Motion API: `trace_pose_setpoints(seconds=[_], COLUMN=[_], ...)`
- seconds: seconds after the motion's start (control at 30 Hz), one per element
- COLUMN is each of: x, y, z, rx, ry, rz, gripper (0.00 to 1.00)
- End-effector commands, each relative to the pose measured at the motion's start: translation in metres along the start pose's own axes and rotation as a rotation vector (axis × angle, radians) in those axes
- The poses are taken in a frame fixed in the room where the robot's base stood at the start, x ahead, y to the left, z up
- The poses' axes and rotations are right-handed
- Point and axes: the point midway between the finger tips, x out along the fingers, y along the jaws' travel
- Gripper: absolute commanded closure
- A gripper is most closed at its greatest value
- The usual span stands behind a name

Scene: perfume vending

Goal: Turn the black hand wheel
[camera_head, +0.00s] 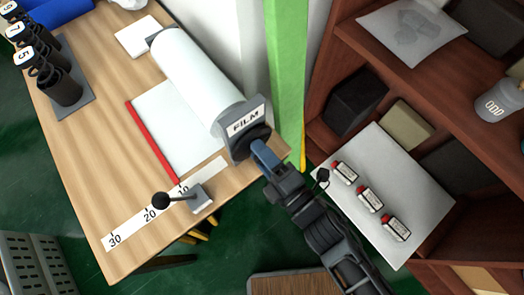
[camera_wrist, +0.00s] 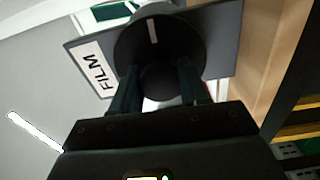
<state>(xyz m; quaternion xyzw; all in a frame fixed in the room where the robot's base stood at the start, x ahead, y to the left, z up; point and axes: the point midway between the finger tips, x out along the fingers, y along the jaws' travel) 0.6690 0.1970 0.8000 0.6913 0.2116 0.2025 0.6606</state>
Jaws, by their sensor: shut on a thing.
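The black hand wheel (camera_wrist: 152,42) is on the grey end plate of the film roller, beside the FILM label. In the head view the wheel (camera_head: 248,137) shows only in part, covered by my gripper. My gripper (camera_head: 256,146) reaches it from the lower right. In the wrist view my gripper (camera_wrist: 158,88) has its two fingers on either side of the wheel's dark central knob and is shut on it. A short white mark shows on the wheel's face, pointing roughly toward the top of the picture.
The film roller (camera_head: 195,80) lies on a wooden table (camera_head: 90,115) beside a white sheet with a red bar (camera_head: 152,140). A lever with a black ball (camera_head: 161,199) stands by a number scale. A green post (camera_head: 286,70) and a brown shelf (camera_head: 425,75) are close on the right.

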Motion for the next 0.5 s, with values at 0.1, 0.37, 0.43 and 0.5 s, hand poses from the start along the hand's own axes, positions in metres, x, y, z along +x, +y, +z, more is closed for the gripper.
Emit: trace_pose_setpoints(seconds=[0.1,0.37,0.43,0.5], x=[0.0,-0.0003,-0.0003,-0.0004], y=[0.0008,0.0006,0.0006,0.0004], z=[0.0008,0.0013,0.0011,0.0011], rx=[0.109,0.356,0.421,0.489], ry=[-0.002,-0.002,-0.002,-0.002], rz=[-0.001,-0.001,-0.001,-0.001], gripper=[0.86,0.86,0.86,0.86])
